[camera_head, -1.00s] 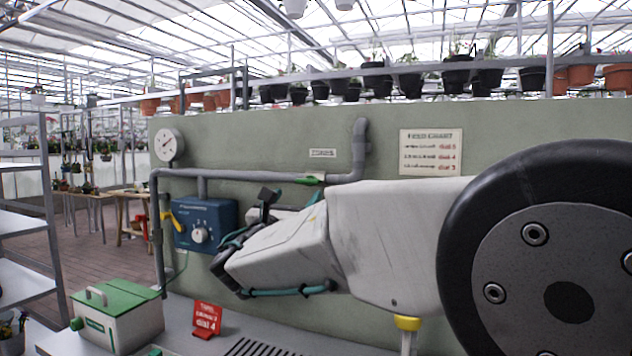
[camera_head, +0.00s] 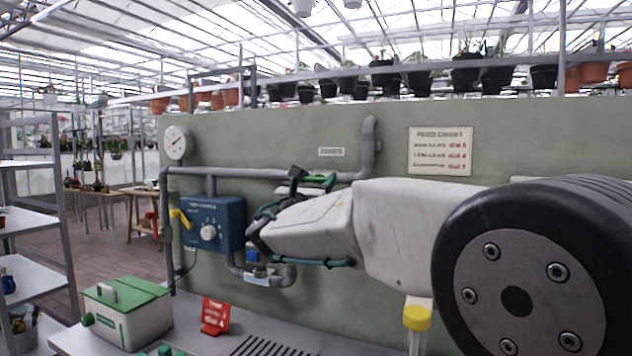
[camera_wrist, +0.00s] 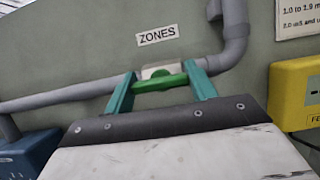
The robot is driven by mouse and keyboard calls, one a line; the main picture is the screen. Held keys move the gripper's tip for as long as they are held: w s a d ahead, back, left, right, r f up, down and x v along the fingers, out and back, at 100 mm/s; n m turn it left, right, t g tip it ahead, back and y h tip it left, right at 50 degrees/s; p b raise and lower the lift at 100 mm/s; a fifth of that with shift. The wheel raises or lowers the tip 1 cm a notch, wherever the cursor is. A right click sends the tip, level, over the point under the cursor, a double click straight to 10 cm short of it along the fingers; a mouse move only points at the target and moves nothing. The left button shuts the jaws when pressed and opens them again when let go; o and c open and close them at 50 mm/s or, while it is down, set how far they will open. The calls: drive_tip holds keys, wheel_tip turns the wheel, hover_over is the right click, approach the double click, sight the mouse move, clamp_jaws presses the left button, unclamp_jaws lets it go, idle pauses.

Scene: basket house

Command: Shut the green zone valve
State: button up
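The green zone valve handle (camera_head: 320,179) sits on the grey pipe along the wall panel, below a small label. In the wrist view the green handle (camera_wrist: 160,83) lies roughly level, with a pale block behind it and a "ZONES" label above. In the head view my gripper (camera_head: 282,200) is at the pipe, just left of and below the handle.
A blue dial box (camera_head: 214,224) with a yellow lever (camera_head: 181,218) is to the left. A yellow box (camera_wrist: 296,95) is at the right in the wrist view. A green-lidded case (camera_head: 127,310) and a red sign (camera_head: 215,314) stand on the bench. A gauge (camera_head: 177,142) is upper left.

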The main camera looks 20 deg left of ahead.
drive_tip(key=c, duration=0.3)
drive_tip(key=shift+m, duration=0.3)
drive_tip(key=m+h, duration=0.3)
drive_tip(key=m, duration=0.2)
drive_tip(key=m+g+h, duration=0.1)
drive_tip(key=m, duration=0.2)
drive_tip(key=m+h, duration=0.1)
drive_tip(key=m, duration=0.2)
drive_tip(key=shift+g+h, duration=0.3)
drive_tip(key=shift+g, duration=0.1)
drive_tip(key=m+g, duration=0.1)
drive_tip(key=m, duration=0.2)
drive_tip(key=m+g+h, duration=0.1)
drive_tip(key=m, duration=0.2)
drive_tip(key=shift+m, duration=0.3)
drive_tip(key=shift+m+g, duration=1)
drive_tip(key=shift+m, duration=1.1)
drive_tip(key=o, duration=1)
drive_tip(key=shift+c, duration=0.2)
